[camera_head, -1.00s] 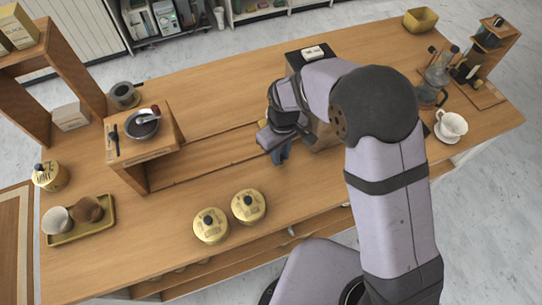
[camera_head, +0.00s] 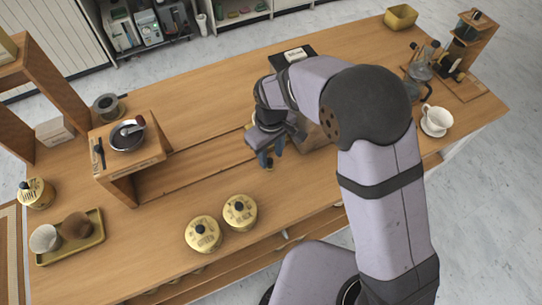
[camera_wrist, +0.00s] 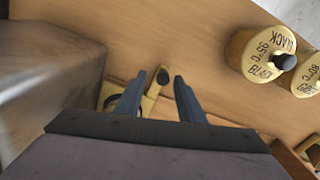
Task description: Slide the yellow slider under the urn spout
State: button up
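The yellow slider (camera_wrist: 150,103) with its black knob (camera_wrist: 163,76) lies on the cart top in the wrist view. My gripper (camera_wrist: 158,92) is open, its two blue-grey fingers on either side of the slider. I cannot tell how far above it they are. In the head view my gripper (camera_head: 268,158) is low over the middle of the cart, with a small yellow bit at its tips. The urn and its spout are not clearly seen; my arm hides much of that area in the head view. A blurred grey body (camera_wrist: 50,90) fills the left of the wrist view.
Two yellow canisters (camera_head: 203,233) (camera_head: 240,211) stand in front of my gripper. A wooden stand (camera_head: 122,135) with a dark bowl is to the left. A tray (camera_head: 92,250) with cups is at front left. A white cup (camera_head: 436,119) on a saucer stands at right.

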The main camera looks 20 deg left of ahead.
jog(key=shift+r+b, duration=0.8)
jog(key=shift+r, duration=2.15)
jog(key=shift+w+a+m, duration=0.2)
jog(key=shift+w+m, duration=0.05)
jog(key=shift+m, duration=0.15)
jog(key=shift+m+g+h, duration=0.3)
jog(key=shift+m, duration=0.5)
jog(key=s+d+f, duration=0.4)
jog(key=f, duration=0.1)
jog(key=shift+s+d, duration=0.35)
jog(key=shift+s, duration=0.05)
jog(key=shift+m+g, duration=0.3)
jog(key=shift+m, duration=0.4)
jog(key=s+d, duration=0.1)
jog(key=d, duration=0.1)
jog(key=s+d, duration=0.1)
jog(key=d, duration=0.1)
jog(key=s+d, duration=0.1)
jog(key=d, duration=0.1)
jog(key=shift+s+f, duration=0.25)
jog(key=shift+s, duration=0.1)
jog(key=d+r+m, duration=0.2)
jog(key=d+m, duration=0.2)
jog(key=d, duration=0.6)
jog(key=s+d+r+m+t, duration=0.1)
jog(key=d+r+m, duration=0.2)
jog(key=d, duration=0.7)
jog(key=shift+m, duration=0.6)
